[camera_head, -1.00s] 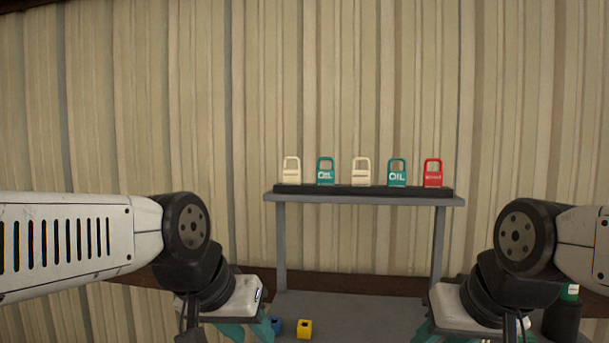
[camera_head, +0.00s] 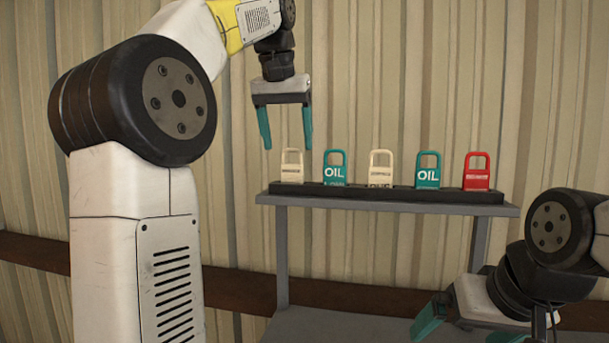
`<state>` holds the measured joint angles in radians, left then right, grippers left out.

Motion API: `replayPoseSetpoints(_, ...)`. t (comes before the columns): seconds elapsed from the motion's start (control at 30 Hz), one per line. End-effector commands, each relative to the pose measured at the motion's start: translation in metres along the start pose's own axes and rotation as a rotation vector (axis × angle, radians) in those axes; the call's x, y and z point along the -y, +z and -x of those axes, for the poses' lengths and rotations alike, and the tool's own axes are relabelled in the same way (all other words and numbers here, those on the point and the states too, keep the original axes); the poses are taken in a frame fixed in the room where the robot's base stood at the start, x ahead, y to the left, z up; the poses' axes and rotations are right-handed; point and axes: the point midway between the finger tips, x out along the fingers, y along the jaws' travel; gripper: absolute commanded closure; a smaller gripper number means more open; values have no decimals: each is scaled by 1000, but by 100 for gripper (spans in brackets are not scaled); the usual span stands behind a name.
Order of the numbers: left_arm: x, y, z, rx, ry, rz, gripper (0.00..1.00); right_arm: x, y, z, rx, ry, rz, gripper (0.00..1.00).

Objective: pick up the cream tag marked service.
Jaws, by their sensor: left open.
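Two cream tags stand upright in a dark rack: one at the left end (camera_head: 292,172) and one in the middle (camera_head: 380,172). Both have a handle loop and small dark print that I cannot read, so I cannot tell which says service. My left gripper (camera_head: 288,146) hangs fingers-down, open and empty, just above the left-end cream tag, its teal fingers on either side of the tag's top in the picture. I cannot judge its depth relative to the tag. My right gripper (camera_head: 464,328) is low at the right, fingers apart and empty, partly cut off by the bottom edge.
The dark rack (camera_head: 450,196) sits on a grey shelf (camera_head: 390,207). Two teal OIL tags (camera_head: 335,171) (camera_head: 428,173) and a red tag (camera_head: 476,175) stand in it close to the cream ones. A corrugated wall is behind.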

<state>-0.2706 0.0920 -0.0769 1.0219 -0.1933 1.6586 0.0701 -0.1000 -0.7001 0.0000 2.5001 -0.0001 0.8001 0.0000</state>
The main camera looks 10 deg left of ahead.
Motion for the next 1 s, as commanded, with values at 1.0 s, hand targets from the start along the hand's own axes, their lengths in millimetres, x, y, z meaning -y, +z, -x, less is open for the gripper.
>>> replayPoseSetpoints(1.0, -1, -4, -74, 2, -8, 4, 29, 0, 0, 0, 0, 0, 0, 0)
